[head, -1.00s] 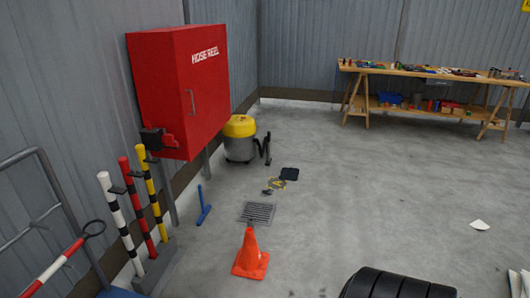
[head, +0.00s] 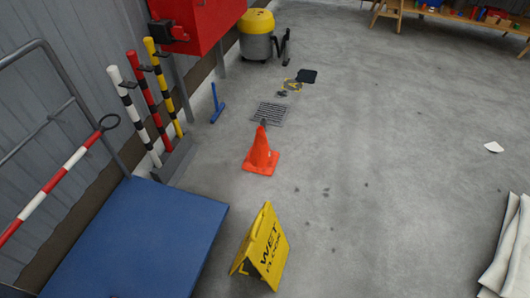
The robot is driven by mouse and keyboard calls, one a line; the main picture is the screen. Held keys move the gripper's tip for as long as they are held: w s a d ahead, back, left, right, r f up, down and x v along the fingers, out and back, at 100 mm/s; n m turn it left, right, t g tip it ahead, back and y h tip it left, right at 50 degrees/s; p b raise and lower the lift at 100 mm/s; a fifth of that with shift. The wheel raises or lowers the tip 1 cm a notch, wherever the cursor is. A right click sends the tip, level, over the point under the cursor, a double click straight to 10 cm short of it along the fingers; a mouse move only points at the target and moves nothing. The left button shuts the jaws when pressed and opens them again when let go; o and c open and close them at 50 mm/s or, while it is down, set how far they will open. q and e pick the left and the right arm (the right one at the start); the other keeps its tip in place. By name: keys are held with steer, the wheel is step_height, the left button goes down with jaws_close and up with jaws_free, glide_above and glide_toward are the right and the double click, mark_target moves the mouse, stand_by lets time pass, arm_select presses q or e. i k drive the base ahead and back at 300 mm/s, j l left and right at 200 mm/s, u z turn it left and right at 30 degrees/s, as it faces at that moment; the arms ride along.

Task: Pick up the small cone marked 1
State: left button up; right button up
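An orange traffic cone (head: 261,155) stands upright on the concrete floor near the middle of the head view, just in front of a floor drain grate (head: 270,113). No other cone shows. Neither of my grippers is in view.
A yellow wet floor sign (head: 264,248) stands in front of the cone. A blue platform cart (head: 140,245) is at lower left, beside striped posts (head: 140,110). White sheets or sacks (head: 512,250) lie at right. Open floor lies right of the cone.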

mark_target(259, 159)
steer(key=i+l+z, duration=0.1)
steer(key=l+z, duration=0.3)
steer(key=l, duration=0.15)
steer(key=i+l+z, duration=0.25)
steer(key=i+l, duration=0.3)
steer(key=l, duration=0.15)
steer(key=i+l+z, duration=0.3)
steer(key=i+l, duration=0.25)
steer(key=i+u, duration=0.3)
steer(key=i, duration=0.25)
steer(key=i+u, duration=0.35)
steer(key=i, duration=0.2)
steer(key=i+l+u, duration=0.3)
steer(key=i, duration=0.2)
